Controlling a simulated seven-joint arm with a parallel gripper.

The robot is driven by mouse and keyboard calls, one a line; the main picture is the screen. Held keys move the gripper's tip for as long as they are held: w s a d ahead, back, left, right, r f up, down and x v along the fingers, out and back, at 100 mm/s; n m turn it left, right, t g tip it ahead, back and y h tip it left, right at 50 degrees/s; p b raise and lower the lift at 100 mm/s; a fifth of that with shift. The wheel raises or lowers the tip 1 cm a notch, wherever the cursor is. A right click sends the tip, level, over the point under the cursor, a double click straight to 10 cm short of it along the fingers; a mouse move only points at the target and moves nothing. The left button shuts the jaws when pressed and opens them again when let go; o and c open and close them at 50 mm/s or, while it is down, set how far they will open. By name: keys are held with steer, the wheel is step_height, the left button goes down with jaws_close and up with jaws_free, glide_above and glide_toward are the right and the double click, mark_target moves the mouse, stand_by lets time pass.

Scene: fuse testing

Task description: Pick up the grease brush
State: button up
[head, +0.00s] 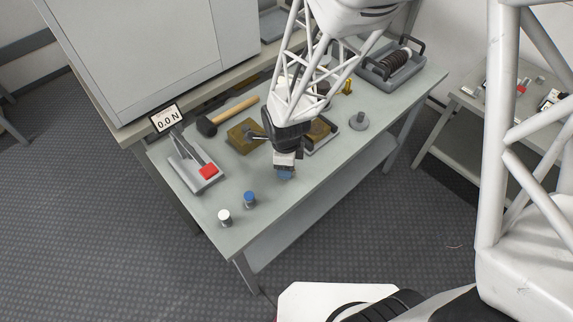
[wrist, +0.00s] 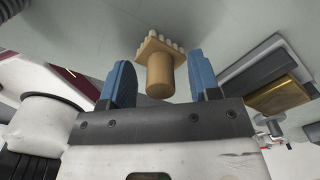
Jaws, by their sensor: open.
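The grease brush, a tan piece with a round handle and pale stubby bristles, shows in the wrist view (wrist: 160,72). Its handle end faces my gripper and its bristles point away. My gripper (wrist: 158,82) is open, with one blue finger on each side of the brush. I cannot tell whether either finger touches it. In the head view my gripper (head: 286,175) is low over the front part of the grey-green table (head: 255,220). The brush is not distinguishable there, hidden by the gripper.
A blue-topped jar (head: 249,199) and a white-topped jar (head: 224,217) stand near the front edge. A lever device with a red pad (head: 208,171), a mallet (head: 229,115) and a brown block (head: 243,137) lie left. A grey tray (head: 392,68) stands at the far right.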

steer(key=shift+c, duration=0.5)
steer(key=c, duration=0.9)
steer(key=shift+r, duration=0.2)
steer(key=shift+r, duration=0.85)
steer(key=shift+s+d+r, duration=0.1)
steer(key=shift+s+r, duration=0.15)
steer(key=shift+r, duration=0.55)
steer(key=s+d, duration=0.2)
steer(key=s, duration=0.2)
steer(key=s+d+r, duration=0.1)
steer(key=s+d, duration=0.1)
steer(key=s, duration=0.3)
steer(key=s+d, duration=0.2)
steer(key=s, duration=0.3)
steer(key=shift+d+r, duration=0.15)
steer(key=shift+d, duration=0.05)
